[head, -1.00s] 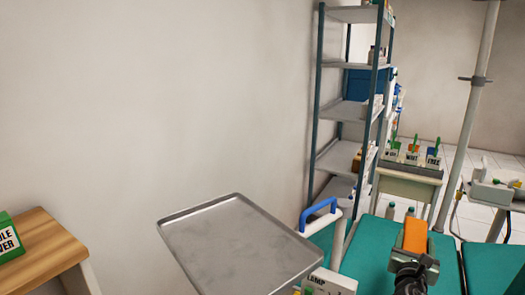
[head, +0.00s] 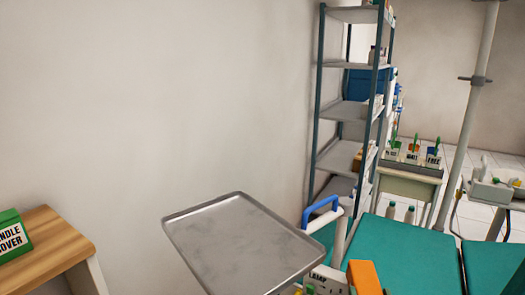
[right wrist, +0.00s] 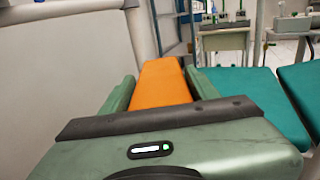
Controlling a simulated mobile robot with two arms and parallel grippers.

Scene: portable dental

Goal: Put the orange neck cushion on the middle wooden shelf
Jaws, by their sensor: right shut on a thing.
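The orange neck cushion (head: 364,277) is at the bottom edge of the head view, in front of the teal chair. In the right wrist view the cushion (right wrist: 161,84) sits between the two green fingers of my right gripper (right wrist: 160,80), which is shut on it. The cushion points away from the gripper, and its near end is hidden by the gripper body. In the head view the right gripper is almost wholly below the frame. A wooden shelf top (head: 42,240) shows at the lower left; lower levels are not visible. My left gripper is not in view.
A green box (head: 12,237) stands on the wooden top. A metal tray (head: 240,245) lies between that top and the cushion. The teal chair (head: 410,250), a blue handle (head: 322,210), a metal rack (head: 345,110) and a pole (head: 470,110) are to the right.

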